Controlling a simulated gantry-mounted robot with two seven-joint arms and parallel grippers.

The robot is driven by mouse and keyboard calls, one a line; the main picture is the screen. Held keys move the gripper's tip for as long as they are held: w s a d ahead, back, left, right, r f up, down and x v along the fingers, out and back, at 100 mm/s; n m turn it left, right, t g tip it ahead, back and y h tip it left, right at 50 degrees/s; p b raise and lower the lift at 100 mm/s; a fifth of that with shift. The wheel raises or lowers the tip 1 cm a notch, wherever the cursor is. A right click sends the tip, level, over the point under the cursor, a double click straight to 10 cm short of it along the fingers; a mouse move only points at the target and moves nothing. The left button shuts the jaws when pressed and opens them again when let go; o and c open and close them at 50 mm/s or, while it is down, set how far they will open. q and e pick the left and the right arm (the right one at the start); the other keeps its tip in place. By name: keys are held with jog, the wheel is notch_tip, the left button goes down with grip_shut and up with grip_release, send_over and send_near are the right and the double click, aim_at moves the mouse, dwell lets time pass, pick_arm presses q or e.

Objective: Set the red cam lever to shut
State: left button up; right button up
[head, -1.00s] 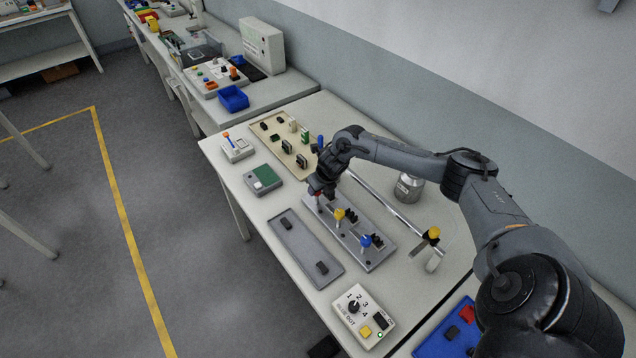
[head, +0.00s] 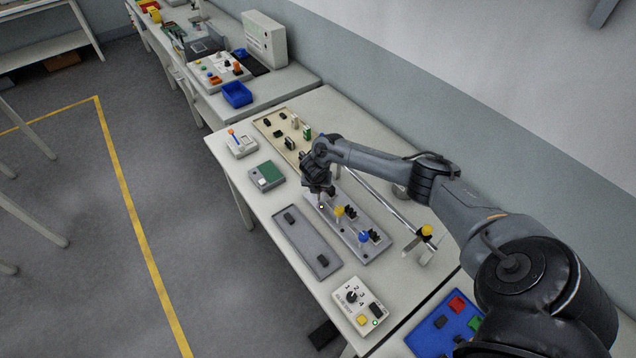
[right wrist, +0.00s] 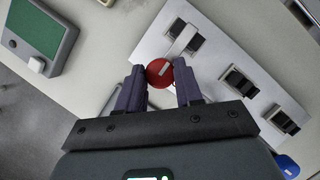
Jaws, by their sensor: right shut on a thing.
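The red cam lever has a round red knob (right wrist: 160,73) and a pale metal bar reaching toward a black block (right wrist: 184,38) on the grey lever panel (head: 373,256). My right gripper (right wrist: 160,84) is shut on the red knob, one dark finger on each side. In the head view my right gripper (head: 319,189) is over the far end of the panel and hides the red lever. A yellow lever (head: 339,211) and a blue lever (head: 363,238) stand farther along the panel. My left gripper is not in view.
A flat grey tray (head: 305,243) with two black pieces lies beside the panel. A green-topped box (head: 267,175) and a beige connector board (head: 270,130) are at the far end. A rod with a yellow knob (head: 427,230) is to the right. A dial box (head: 360,305) is nearer.

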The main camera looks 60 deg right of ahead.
dwell(0.6)
jog(key=o, duration=1)
jog(key=shift+a+r, duration=0.1)
jog(key=shift+r, duration=0.15)
jog(key=p+v, duration=0.2)
jog(key=v, duration=0.8)
jog(key=shift+r, duration=0.15)
